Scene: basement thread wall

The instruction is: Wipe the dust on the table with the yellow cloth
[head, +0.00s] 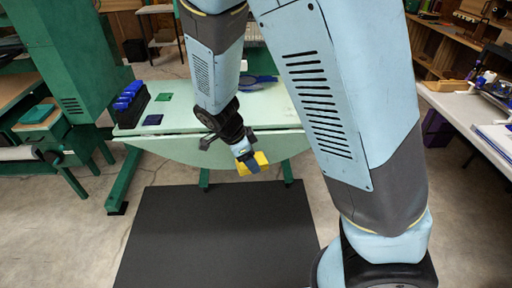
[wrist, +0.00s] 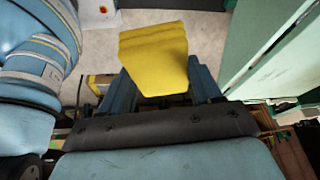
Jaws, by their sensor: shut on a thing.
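The yellow cloth (head: 252,164) is a folded pad held in my gripper (head: 249,160), in front of the table's near edge in the head view. The wrist view also shows the cloth (wrist: 155,58) between the two fingers of my gripper (wrist: 157,80). My gripper is shut on it. The table (head: 225,122) has a pale green top with a rounded near edge. My arm hides part of the tabletop. I cannot make out the dust on the part that shows.
A dark blue square (head: 152,120), a green square (head: 164,97) and a rack of blue bins (head: 130,103) are at the table's left. Blue-handled pliers (head: 258,79) lie towards the back. A black mat (head: 215,235) covers the floor in front. A white table (head: 470,112) stands at right.

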